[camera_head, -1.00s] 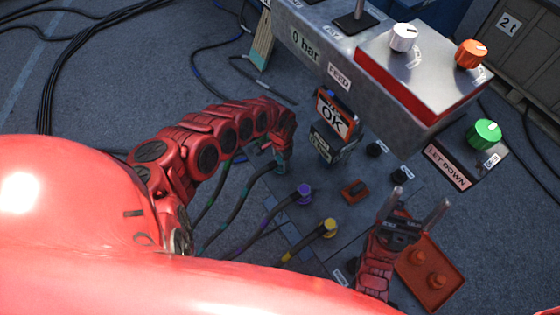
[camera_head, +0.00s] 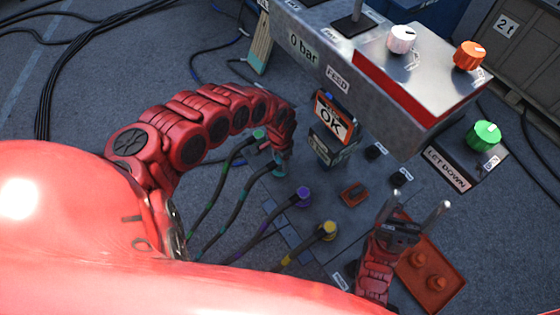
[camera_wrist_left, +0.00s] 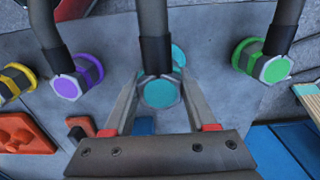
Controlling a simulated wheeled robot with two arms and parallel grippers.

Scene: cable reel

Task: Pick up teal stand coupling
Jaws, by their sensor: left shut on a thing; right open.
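The teal coupling (camera_wrist_left: 160,93), on the end of a dark hose, sits between the two fingers of my left gripper (camera_wrist_left: 163,98) in the left wrist view. My left gripper (camera_head: 281,160) is shut on it. In the head view only a little of the teal coupling (camera_head: 279,169) shows below the gripper. A teal ring (camera_wrist_left: 179,57) shows partly behind the coupling; I cannot tell whether the two touch. My right gripper (camera_head: 419,203) is open and empty, above the red tray's side of the stand.
Green (camera_head: 258,136), purple (camera_head: 303,194) and yellow (camera_head: 327,231) couplings with hoses stand close to the teal one. The OK display (camera_head: 332,116) is just right of my left gripper. A control box (camera_head: 400,80) stands behind. A red tray (camera_head: 448,273) lies at right.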

